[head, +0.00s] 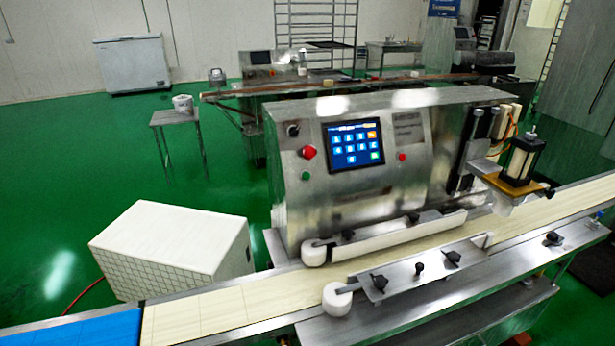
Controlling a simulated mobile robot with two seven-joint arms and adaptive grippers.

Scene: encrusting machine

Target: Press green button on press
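The press is a steel machine (345,210) standing over a conveyor in the middle of the head view. A small green button (306,176) is on the left of its front panel. It sits just below a larger red button (308,152). A black knob (293,130) is above them, and a lit touchscreen (355,145) is to their right. A second small red button (402,157) is right of the screen. Nothing covers the green button. Neither of my grippers shows in this view.
A pale conveyor belt (215,308) with a blue section (75,335) runs along the front. Guide rails with white rollers (336,300) stick out over it. A white box (175,245) stands left of the machine. Green floor is open at the left.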

